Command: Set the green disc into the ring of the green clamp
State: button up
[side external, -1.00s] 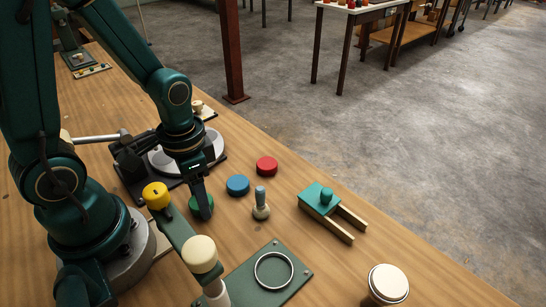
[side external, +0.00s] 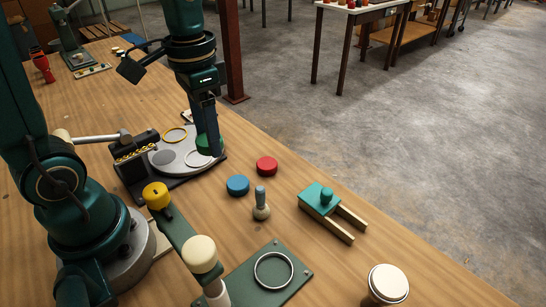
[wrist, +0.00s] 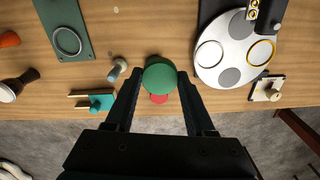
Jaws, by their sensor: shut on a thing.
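My gripper (side external: 207,142) is shut on the green disc (side external: 209,147) and holds it up, in front of the round turntable in the side view. In the wrist view the green disc (wrist: 159,77) sits between the fingertips (wrist: 158,82). The green plate (side external: 240,285) carries an upright-walled metal ring (side external: 273,270), which looks empty. The plate (wrist: 49,14) and its ring (wrist: 67,41) also show at the upper left of the wrist view, well apart from the disc.
A grey turntable (side external: 180,147) bears a yellow ring and a pale ring. A red disc (side external: 266,166), blue disc (side external: 237,185), small stamp (side external: 261,207) and teal two-pronged block (side external: 318,204) stand on the wood. A lever with a cream knob (side external: 199,253) stands beside the plate.

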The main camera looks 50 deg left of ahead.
jog(key=w+r+n, duration=0.1)
jog(key=w+r, duration=0.2)
jog(key=w, duration=0.1)
jog(key=m, duration=0.2)
send_over(203, 210)
notch_tip(203, 210, down, 5)
jog(key=shift+f, duration=0.1)
jog(key=shift+f, duration=4.8)
jog(key=shift+f, duration=0.15)
jog(key=o, duration=1.3)
